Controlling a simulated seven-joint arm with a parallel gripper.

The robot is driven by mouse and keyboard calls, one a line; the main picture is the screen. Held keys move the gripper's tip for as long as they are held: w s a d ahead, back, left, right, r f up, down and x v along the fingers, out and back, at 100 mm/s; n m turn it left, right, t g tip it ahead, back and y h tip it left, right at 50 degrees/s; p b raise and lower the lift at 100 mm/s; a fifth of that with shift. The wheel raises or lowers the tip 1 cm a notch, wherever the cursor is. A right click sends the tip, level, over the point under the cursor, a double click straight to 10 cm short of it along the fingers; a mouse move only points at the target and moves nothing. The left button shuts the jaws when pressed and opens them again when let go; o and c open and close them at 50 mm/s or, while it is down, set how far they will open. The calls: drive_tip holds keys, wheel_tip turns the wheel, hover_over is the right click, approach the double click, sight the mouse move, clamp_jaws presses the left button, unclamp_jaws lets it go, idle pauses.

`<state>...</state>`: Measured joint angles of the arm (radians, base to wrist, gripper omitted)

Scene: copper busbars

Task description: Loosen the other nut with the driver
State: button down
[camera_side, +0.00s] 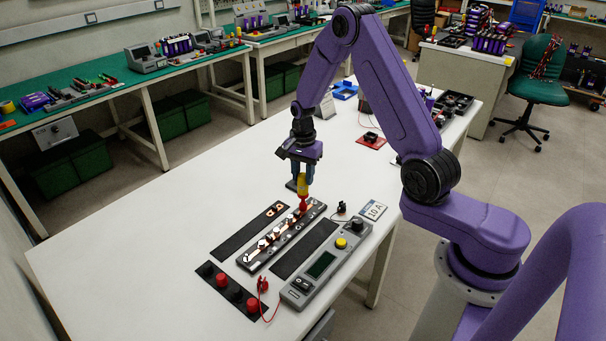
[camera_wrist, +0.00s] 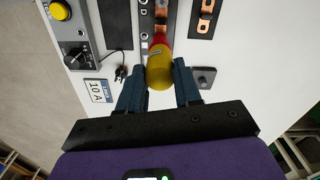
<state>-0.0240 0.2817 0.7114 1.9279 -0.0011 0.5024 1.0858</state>
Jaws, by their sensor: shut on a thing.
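My gripper (camera_side: 303,172) is shut on the driver (camera_side: 303,187), which has a yellow handle and a red lower end. It holds the driver upright over the far right end of the grey busbar fixture (camera_side: 250,262). In the wrist view the yellow handle (camera_wrist: 159,72) sits between my blue fingers (camera_wrist: 158,66), with its red end over the fixture strip (camera_wrist: 147,22). The driver's tip reaches down to the fixture, but the handle hides the nut under it, so I cannot tell whether it is seated. Silver nuts or studs (camera_side: 262,243) show along the fixture.
A black mat (camera_side: 240,236) with copper bars lies left of the fixture; another black mat (camera_side: 303,250) lies right. A grey meter box (camera_side: 320,266) with a yellow button and a 10 A card (camera_side: 373,210) are further right. Red and black caps (camera_side: 222,280) stand in front.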

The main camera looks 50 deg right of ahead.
drive_tip(key=n, duration=0.5)
drive_tip(key=shift+r, duration=0.1)
drive_tip(key=shift+n, duration=0.7)
drive_tip(key=n, duration=0.4)
drive_tip(key=shift+r+n, duration=0.1)
drive_tip(key=shift+n, duration=0.3)
drive_tip(key=shift+r, duration=3)
